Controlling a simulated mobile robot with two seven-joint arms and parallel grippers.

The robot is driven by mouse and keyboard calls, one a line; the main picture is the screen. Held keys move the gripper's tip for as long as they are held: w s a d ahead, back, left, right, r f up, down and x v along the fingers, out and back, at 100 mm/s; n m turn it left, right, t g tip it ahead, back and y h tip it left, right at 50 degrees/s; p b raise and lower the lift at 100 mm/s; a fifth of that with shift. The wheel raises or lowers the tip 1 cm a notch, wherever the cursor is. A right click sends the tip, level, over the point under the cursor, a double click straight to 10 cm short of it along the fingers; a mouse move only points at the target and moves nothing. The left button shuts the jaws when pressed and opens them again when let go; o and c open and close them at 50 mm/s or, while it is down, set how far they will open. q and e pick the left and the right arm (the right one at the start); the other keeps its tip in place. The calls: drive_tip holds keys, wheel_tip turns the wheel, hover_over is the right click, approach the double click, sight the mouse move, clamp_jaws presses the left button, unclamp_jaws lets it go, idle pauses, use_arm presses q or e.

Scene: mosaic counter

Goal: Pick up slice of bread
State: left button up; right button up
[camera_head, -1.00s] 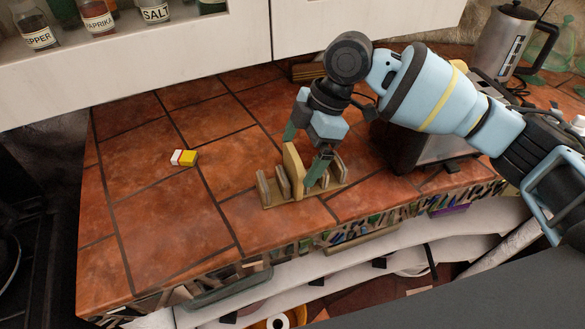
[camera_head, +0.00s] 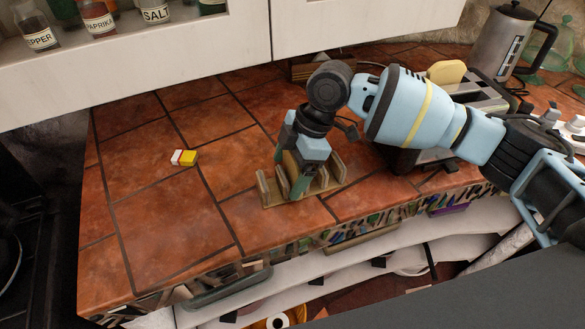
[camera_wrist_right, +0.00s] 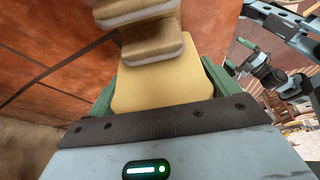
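A tan slice of bread (camera_head: 289,161) stands in a wooden rack (camera_head: 268,202) on the tiled counter, mostly hidden behind my right gripper (camera_head: 290,178). In the right wrist view the slice (camera_wrist_right: 150,82) fills the space between the two green fingers of that gripper (camera_wrist_right: 158,90). One finger lies close along each side edge of the slice. I cannot tell whether they press on it. The rack's grey-brown dividers (camera_wrist_right: 152,42) show beyond the slice.
A toaster (camera_head: 484,95) with another bread slice (camera_head: 446,72) sticking out stands behind my right arm. A kettle (camera_head: 502,42) is at the back right. A small yellow-and-white block (camera_head: 184,158) lies left on otherwise clear counter. A cabinet (camera_head: 190,50) hangs above.

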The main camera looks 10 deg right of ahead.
sight(289, 163)
wheel_tip(289, 163, up, 10)
drive_tip(key=shift+r, duration=0.1)
idle(0.6)
